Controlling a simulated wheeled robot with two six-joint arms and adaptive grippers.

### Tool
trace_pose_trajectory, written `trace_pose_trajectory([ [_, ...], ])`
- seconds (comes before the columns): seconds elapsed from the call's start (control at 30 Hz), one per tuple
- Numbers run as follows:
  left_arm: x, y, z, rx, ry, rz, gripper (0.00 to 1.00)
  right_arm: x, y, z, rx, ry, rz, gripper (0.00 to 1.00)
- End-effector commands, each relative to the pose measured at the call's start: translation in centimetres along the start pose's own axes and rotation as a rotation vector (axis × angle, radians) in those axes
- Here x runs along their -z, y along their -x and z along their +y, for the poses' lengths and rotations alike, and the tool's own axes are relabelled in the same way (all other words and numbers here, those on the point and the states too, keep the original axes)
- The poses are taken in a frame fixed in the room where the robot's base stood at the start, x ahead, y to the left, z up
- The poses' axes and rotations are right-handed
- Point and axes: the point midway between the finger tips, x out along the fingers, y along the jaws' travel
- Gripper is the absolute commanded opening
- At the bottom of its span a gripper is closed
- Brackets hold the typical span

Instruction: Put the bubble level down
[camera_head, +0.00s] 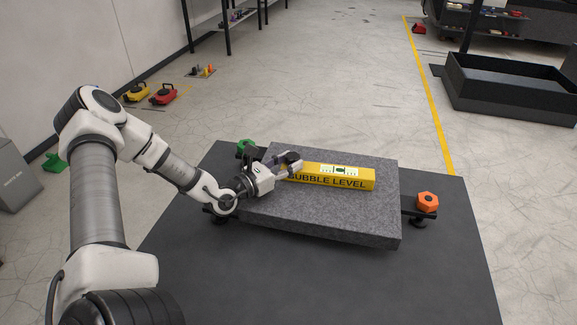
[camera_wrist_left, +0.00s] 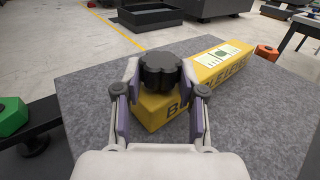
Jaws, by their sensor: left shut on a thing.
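The bubble level (camera_head: 345,178) is a long yellow bar with black lettering and a pale vial window. It lies lengthwise over the grey granite bed (camera_head: 320,218), and I see no clear gap beneath it. My left gripper (camera_head: 288,166) is at its left end, shut on the level's black knob (camera_wrist_left: 160,68). In the left wrist view, the fingers flank this knob and the bar (camera_wrist_left: 215,68) runs away to the upper right. The fingers hide part of the near end. My right gripper is not in view.
A green knob (camera_head: 246,147) stands at the bed's left rear and an orange knob (camera_head: 428,201) at its right. The bed rests over a dark table (camera_head: 330,280). Bare granite lies in front of the level. A black tray (camera_head: 510,85) is on the floor beyond.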

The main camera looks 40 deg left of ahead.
Motion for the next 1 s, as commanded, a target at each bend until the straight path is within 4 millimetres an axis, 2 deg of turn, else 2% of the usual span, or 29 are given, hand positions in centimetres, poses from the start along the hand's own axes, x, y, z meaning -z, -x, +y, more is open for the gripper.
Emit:
trace_pose_trajectory([
  [0.17, 0.3, 0.0, 0.0, -0.001, 0.000, -0.001, 0.00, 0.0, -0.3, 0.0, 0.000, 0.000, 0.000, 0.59],
  [0.2, 0.3, 0.0, 0.0, 0.000, 0.000, 0.001, 0.43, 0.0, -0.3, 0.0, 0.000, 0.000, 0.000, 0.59],
  [0.27, 0.2, 0.0, 0.0, 0.000, 0.000, 0.001, 0.64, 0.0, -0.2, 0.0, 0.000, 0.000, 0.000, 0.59],
  [0.67, -0.3, 0.2, 0.0, -0.002, 0.002, 0.000, 0.65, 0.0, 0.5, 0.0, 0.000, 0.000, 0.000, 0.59],
  [0.83, -0.7, 2.5, 0.1, -0.007, 0.007, -0.003, 0.65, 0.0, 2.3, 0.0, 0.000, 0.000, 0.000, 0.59],
  [0.97, -1.1, 5.3, 0.1, -0.008, 0.008, -0.001, 0.65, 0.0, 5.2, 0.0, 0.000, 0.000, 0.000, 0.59],
  [1.0, -1.4, 6.4, 0.1, -0.008, 0.007, 0.001, 0.65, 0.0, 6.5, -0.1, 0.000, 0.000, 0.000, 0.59],
])
